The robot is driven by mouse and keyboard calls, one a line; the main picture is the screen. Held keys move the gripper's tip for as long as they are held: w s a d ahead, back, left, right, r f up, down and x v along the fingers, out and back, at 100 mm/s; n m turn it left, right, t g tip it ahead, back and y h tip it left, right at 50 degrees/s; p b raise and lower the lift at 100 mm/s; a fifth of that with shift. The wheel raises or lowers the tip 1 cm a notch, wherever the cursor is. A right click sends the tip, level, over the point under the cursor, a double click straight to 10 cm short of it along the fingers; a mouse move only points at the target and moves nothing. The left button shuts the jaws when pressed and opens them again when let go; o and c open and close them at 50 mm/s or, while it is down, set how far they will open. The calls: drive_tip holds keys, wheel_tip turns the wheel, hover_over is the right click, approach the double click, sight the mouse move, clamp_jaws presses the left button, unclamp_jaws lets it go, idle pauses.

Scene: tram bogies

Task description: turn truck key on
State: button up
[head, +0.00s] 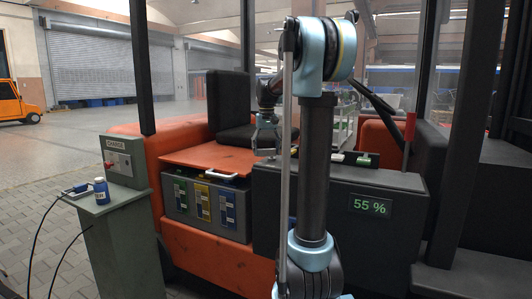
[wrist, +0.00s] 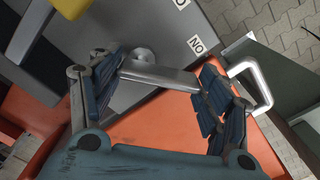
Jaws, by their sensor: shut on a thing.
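The truck key is a grey metal bar with a round boss (wrist: 160,76), on a dark grey panel (wrist: 218,38) in the wrist view. My gripper (wrist: 160,88) has its blue-padded fingers at both ends of the bar, shut on it. A white label beside it reads "NO" as pictured, apparently an upside-down "ON" (wrist: 196,45); a second label is cut off at the top edge. In the head view my gripper (head: 267,140) is at the dark console's left end, in front of the black seat (head: 236,112). The key cannot be made out there.
The dark console (head: 340,200) shows "55 %". An orange lid (head: 208,158) with a pale handle (head: 222,175) covers the battery (head: 204,205). A green charging post (head: 122,160) with a blue bottle (head: 101,191) stands at left. A roof post (head: 143,70) rises beside the seat.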

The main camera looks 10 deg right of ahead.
drive_tip(key=shift+w+m, duration=0.15)
drive_tip(key=shift+m, duration=0.35)
drive_tip(key=o, duration=1.1)
drive_tip(key=shift+c, duration=0.2)
wheel_tip(320, 180, up, 12)
drive_tip(key=shift+w, duration=0.1)
